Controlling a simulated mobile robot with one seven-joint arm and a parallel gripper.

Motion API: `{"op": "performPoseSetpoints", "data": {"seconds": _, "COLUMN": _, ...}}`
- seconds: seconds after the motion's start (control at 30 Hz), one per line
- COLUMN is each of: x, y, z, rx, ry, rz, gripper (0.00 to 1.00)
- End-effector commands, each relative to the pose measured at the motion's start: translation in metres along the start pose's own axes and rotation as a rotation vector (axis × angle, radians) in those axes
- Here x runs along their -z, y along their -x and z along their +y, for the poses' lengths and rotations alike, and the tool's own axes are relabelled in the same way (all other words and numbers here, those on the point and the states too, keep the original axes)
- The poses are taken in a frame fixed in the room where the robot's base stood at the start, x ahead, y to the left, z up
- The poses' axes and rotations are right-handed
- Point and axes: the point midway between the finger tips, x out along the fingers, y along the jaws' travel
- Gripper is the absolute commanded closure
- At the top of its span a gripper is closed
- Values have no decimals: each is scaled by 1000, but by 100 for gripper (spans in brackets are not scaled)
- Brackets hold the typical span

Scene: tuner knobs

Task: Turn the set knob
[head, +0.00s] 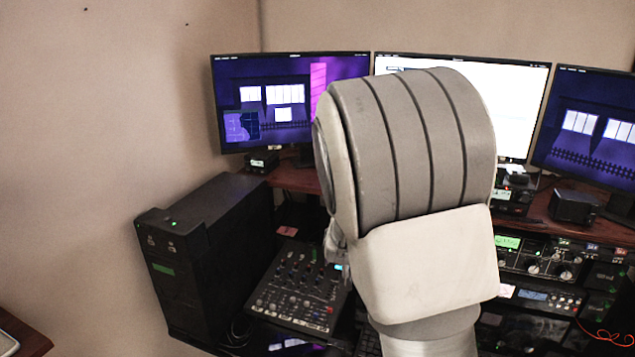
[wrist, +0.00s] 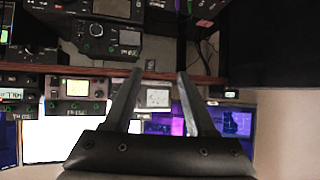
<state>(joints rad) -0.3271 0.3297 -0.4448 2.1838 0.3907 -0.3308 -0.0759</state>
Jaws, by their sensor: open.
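In the head view, radio units with round knobs (head: 540,262) stand on the right of the desk, beside a green-lit display. I cannot tell which knob is the set knob. My gripper (wrist: 160,73) is open and empty, its two fingers apart, with the shelf edge behind them. The unit with knobs lies to the left of the fingers, not touching them. In the head view my arm hides most of my gripper and the desk's middle.
A mixer (head: 300,288) with many small knobs lies left of my arm, beside a black tower (head: 205,260). Monitors (head: 290,100) line the back above a wooden shelf (head: 295,178). A small black box (head: 574,206) stands on the shelf at right.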

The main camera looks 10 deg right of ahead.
Motion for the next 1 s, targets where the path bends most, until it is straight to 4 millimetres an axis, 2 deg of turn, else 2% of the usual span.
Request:
{"op": "performPoseSetpoints", "data": {"seconds": 0.1, "x": 8, "y": -26, "z": 10, "rx": -78, "ry": 48, "rz": 89, "gripper": 44}}
{"op": "performPoseSetpoints", "data": {"seconds": 0.3, "x": 25, "y": -55, "z": 23, "rx": -193, "ry": 163, "rz": 275, "gripper": 44}}
{"op": "performPoseSetpoints", "data": {"seconds": 0.6, "x": 44, "y": -66, "z": 25, "rx": -281, "ry": 322, "rz": 500, "gripper": 44}}
{"op": "performPoseSetpoints", "data": {"seconds": 0.83, "x": 52, "y": -72, "z": 26, "rx": -291, "ry": 346, "rz": 538, "gripper": 44}}
{"op": "performPoseSetpoints", "data": {"seconds": 1.0, "x": 65, "y": -90, "z": 30, "rx": -292, "ry": 345, "rz": 536, "gripper": 44}}
